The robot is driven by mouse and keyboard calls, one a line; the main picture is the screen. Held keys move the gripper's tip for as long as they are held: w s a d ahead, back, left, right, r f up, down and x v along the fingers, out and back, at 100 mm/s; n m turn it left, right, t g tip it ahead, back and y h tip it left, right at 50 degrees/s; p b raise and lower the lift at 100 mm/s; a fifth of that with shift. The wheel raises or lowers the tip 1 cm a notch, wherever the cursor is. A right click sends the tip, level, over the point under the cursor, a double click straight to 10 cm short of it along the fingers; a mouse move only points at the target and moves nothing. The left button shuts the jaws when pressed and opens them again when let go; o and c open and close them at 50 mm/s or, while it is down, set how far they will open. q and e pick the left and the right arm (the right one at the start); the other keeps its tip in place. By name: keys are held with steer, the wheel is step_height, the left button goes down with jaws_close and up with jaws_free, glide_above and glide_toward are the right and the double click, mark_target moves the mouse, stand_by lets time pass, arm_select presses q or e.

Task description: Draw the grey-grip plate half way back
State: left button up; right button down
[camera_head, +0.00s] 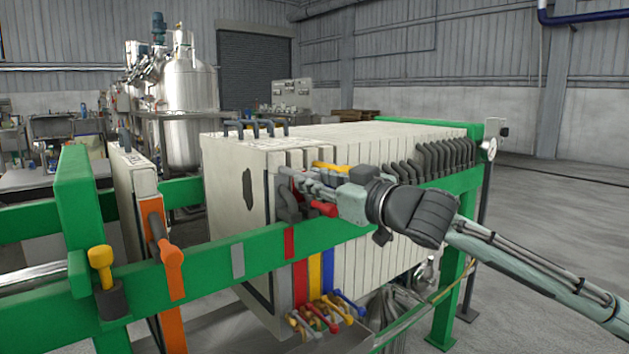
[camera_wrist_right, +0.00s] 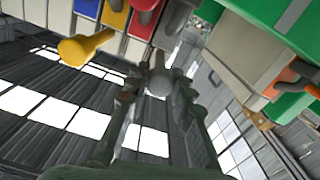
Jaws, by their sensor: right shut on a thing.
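A stack of pale filter plates (camera_head: 400,240) hangs in a green frame. The grey-grip plate (camera_head: 284,290) is at the stack's left end, with a grey strip on its edge. My right gripper (camera_head: 291,178) is at the upper corner of that end. In the wrist view, my right gripper (camera_wrist_right: 157,88) is shut on a rounded grey grip (camera_wrist_right: 160,82), between its two fingers. A yellow grip (camera_wrist_right: 86,47) and a red grip (camera_wrist_right: 146,5) are close by. My left gripper is not in view.
A separate plate with an orange handle (camera_head: 171,256) stands to the left, across an open gap from the stack. The green side rail (camera_head: 210,272) runs below my right gripper. Several coloured taps (camera_head: 325,315) stick out at the stack's foot.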

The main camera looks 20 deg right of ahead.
steer(key=shift+a, duration=0.1)
steer(key=shift+s+a, duration=0.15)
steer(key=shift+a, duration=0.15)
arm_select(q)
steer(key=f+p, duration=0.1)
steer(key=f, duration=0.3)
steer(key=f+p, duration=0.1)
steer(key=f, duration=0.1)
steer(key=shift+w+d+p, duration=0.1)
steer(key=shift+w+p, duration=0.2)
arm_select(e)
steer(key=s+a, duration=0.3)
steer(key=a, duration=0.6)
steer(key=shift+s+a, duration=0.15)
steer(key=shift+s, duration=0.05)
steer(key=c, duration=1.3)
jaws_free()
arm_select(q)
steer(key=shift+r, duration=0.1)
arm_select(e)
steer(key=v, duration=0.7)
steer(key=shift+s+d, duration=0.2)
